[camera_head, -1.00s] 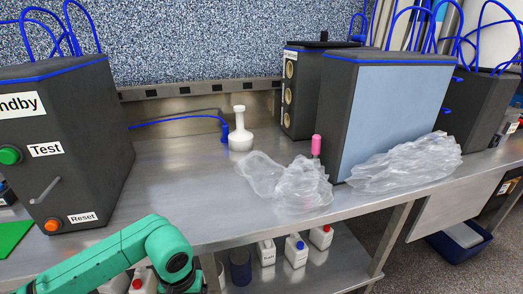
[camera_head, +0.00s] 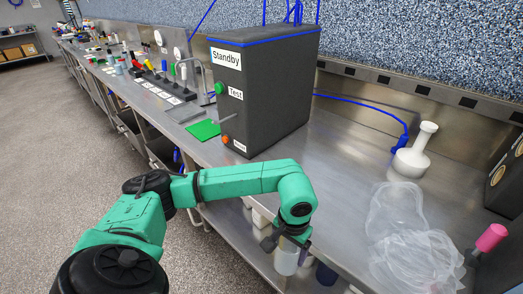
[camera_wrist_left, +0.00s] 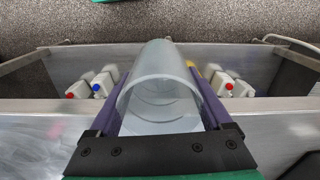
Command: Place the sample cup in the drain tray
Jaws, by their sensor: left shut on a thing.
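The sample cup is a clear, open cylinder (camera_wrist_left: 160,82) between the two purple fingers of my left gripper (camera_wrist_left: 160,100) in the wrist view. The fingers are shut on its sides, and I look into its round mouth. In the head view my left gripper (camera_head: 286,238) hangs at the bench's front edge, with the pale cup (camera_head: 286,260) below it. A shallow grey tray-like shape (camera_head: 184,113) lies on the bench beyond the green mat; I cannot tell if it is the drain tray. My right gripper is out of view.
A dark box (camera_head: 270,95) with Standby and Test labels stands on the bench, beside a green mat (camera_head: 203,129). Several bottles sit on the lower shelf. The floor at left is clear.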

